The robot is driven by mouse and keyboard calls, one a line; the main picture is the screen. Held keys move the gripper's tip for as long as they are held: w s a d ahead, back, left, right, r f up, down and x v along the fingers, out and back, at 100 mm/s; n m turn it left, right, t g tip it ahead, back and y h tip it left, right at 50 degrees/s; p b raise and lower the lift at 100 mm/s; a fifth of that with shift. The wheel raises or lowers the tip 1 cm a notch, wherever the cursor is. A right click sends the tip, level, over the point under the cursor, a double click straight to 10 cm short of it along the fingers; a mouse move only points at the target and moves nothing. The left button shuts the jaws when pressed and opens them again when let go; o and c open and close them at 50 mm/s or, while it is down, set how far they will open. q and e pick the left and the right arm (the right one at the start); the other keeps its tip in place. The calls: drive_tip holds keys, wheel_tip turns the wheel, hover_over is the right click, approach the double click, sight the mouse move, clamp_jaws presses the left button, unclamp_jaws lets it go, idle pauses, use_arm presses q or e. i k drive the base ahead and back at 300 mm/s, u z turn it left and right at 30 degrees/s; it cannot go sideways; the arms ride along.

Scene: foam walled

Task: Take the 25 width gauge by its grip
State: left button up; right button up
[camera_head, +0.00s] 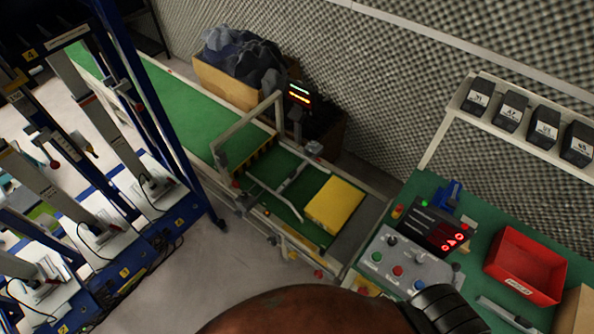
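Several black blocks with white number labels stand in a row on a pale shelf (463,97) at the upper right. They may be width gauges. The labels are too small to read surely, so I cannot tell which is the 25. The blocks are the leftmost (478,95), the second (511,111), the third (544,127) and the rightmost (578,142). No separate grip can be made out on them. Neither of my grippers is in view. A brown rounded part and a black ribbed part at the bottom edge seem to be mine.
A green bench (484,212) below the shelf holds a control panel (391,262), a red bin (524,264) and a grey metal bar (507,314). A conveyor (203,122) carries a yellow block (334,205). A foam wall (400,85) stands behind. Blue-framed machines (190,200) fill the left.

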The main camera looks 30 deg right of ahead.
sight(292, 176)
drive_tip(key=k, duration=1.7)
drive_tip(key=u, duration=0.4)
drive_tip(key=i, duration=2.75)
drive_tip(key=z, duration=1.7)
drive_tip(key=i, duration=0.5)
drive_tip(key=z, duration=1.4)
